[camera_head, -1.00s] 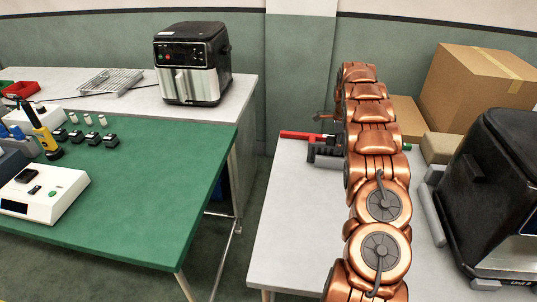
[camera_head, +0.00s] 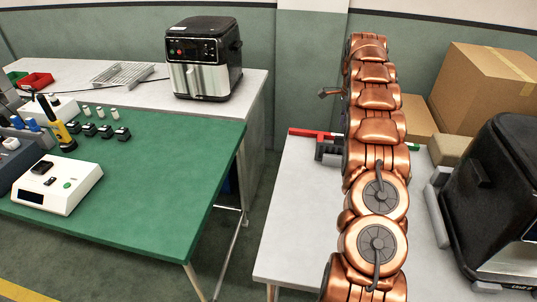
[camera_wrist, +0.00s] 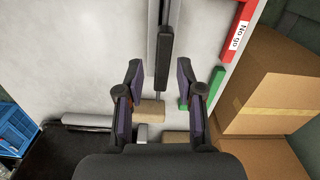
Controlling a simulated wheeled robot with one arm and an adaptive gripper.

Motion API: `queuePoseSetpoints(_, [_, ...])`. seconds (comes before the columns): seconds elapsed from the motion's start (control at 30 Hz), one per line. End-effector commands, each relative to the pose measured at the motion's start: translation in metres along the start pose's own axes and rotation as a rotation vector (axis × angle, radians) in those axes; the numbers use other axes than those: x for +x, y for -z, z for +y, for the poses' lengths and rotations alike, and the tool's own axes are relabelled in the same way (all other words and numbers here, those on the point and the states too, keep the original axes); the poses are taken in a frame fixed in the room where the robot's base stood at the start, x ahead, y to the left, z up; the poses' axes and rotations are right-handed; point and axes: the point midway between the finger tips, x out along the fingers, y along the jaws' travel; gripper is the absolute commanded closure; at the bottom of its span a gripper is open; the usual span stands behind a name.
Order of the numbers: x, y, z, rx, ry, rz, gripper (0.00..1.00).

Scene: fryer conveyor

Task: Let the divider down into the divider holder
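In the wrist view my gripper (camera_wrist: 161,92) is open, its two dark fingers wide apart with nothing held between them. A long black bar (camera_wrist: 162,62), which looks like the divider, lies just beyond and between the fingertips, apart from both. It lines up with a grey rail or slotted piece (camera_wrist: 152,25) at the top of that view, possibly the divider holder; I cannot tell how the two join. In the head view a dark grey piece (camera_head: 328,149) shows left of my arm on the right table, partly hidden.
A red "No go" strip (camera_wrist: 239,32) and a green block (camera_wrist: 187,103) lie near the bar. Cardboard boxes (camera_head: 488,85) and a black fryer (camera_head: 495,195) stand right of my arm. A green table (camera_head: 150,215) is on the left, with a floor gap between.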

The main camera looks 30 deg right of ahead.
Motion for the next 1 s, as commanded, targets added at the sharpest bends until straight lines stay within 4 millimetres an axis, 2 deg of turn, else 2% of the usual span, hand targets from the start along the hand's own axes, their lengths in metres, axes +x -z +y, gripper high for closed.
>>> queuePoseSetpoints(0.47, [0.007, -0.071, 0.014, -0.389, 0.001, -0.007, 0.63])
queuePoseSetpoints(1.0, [0.020, -0.150, 0.048, -0.868, 0.000, -0.012, 0.63])
